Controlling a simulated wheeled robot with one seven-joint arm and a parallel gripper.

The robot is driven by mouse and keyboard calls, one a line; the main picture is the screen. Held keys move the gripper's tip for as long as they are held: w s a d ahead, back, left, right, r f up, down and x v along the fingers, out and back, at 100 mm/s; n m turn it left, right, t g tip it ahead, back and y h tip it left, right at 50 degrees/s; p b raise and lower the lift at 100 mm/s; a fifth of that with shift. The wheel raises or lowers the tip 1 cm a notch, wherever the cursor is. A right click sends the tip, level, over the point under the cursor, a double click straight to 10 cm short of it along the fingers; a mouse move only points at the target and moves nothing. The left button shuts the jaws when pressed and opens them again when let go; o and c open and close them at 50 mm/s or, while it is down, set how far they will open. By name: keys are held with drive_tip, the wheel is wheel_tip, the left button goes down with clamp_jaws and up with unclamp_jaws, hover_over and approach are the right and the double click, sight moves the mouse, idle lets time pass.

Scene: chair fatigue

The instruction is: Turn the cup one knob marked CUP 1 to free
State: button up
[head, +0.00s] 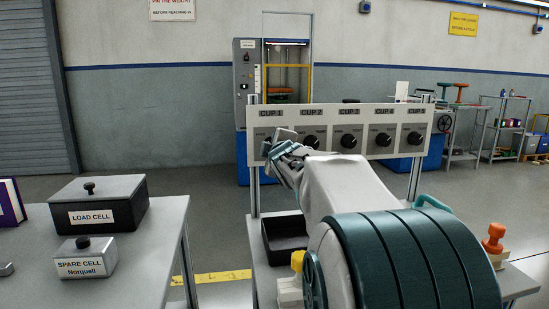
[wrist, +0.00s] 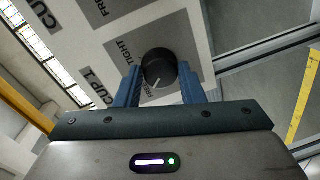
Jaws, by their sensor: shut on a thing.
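The panel (head: 330,121) carries a row of black knobs under labels CUP 1 to CUP 5. My gripper (head: 272,147) is at the CUP 1 position at the panel's left end and hides most of that knob in the head view. In the wrist view the round black CUP 1 knob (wrist: 159,66) sits between the two blue fingers of my gripper (wrist: 160,76), which are shut on its sides. Its white pointer line points toward the word FREE, partly covered near the gripper. The word TIGHT is readable to the knob's left.
The CUP 2 knob (head: 312,141) is close to the right of my gripper. A black tray (head: 284,240) is below the panel. A table (head: 150,265) at left holds a load cell box (head: 100,205) and a spare cell box (head: 84,258). Floor between the tables is open.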

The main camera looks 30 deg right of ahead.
drive_tip(key=shift+n+b, duration=0.4)
drive_tip(key=shift+n, duration=0.2)
drive_tip(key=o, duration=1)
